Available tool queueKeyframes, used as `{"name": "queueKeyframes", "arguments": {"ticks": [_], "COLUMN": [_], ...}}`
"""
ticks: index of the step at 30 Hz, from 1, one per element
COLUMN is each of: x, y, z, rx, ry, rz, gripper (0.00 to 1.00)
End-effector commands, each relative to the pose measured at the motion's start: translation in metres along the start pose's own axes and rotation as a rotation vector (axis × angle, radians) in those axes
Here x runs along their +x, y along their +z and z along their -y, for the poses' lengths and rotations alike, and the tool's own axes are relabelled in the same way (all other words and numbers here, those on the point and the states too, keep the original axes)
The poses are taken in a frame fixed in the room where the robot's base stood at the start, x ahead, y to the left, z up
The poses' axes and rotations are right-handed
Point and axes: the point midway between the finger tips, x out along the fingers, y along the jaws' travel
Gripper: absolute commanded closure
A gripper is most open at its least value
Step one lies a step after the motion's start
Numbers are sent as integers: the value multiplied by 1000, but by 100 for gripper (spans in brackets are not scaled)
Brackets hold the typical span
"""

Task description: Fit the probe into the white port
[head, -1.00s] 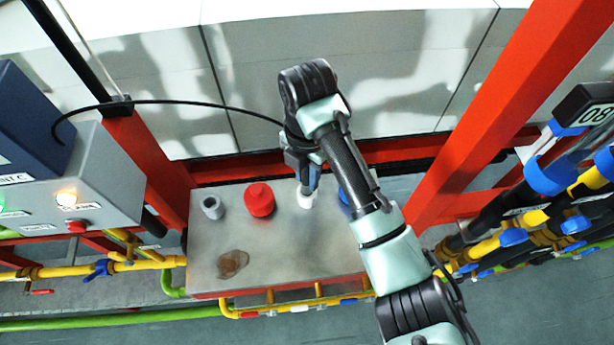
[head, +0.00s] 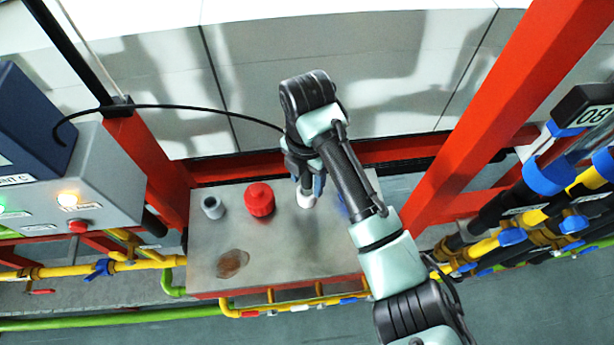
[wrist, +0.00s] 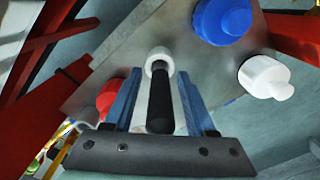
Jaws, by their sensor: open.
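The white port (head: 306,201) stands on the grey metal bench between the red and blue ports. In the wrist view its white rim (wrist: 157,55) shows at the far end of the black probe (wrist: 160,100). The probe lines up with the port and its far end meets the opening; how deep it sits I cannot tell. My gripper (head: 308,184) is over the white port. In the wrist view my gripper (wrist: 158,88) is open, its blue fingers on either side of the probe with pale gaps between.
A red port (head: 260,200) and a grey port (head: 212,207) stand to the left. A blue port (wrist: 222,20) and another white fitting (wrist: 265,77) stand to the right. A black cable (head: 190,107) arcs from the control box to my wrist. A brown stain (head: 232,263) marks the bench.

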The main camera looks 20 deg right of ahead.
Motion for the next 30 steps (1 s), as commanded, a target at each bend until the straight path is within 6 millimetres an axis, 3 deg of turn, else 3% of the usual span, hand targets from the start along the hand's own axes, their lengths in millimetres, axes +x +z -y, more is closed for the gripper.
{"name": "queueKeyframes", "arguments": {"ticks": [5,12,16,27,30], "x": [-19,-81,-103,-123,-128], "y": [1,2,2,0,-4], "z": [-1,1,0,0,-15], "rx": [0,1,0,1,19], "ry": [4,0,0,2,51], "rz": [3,7,6,1,19], "gripper": [44,44,44,44,44]}}
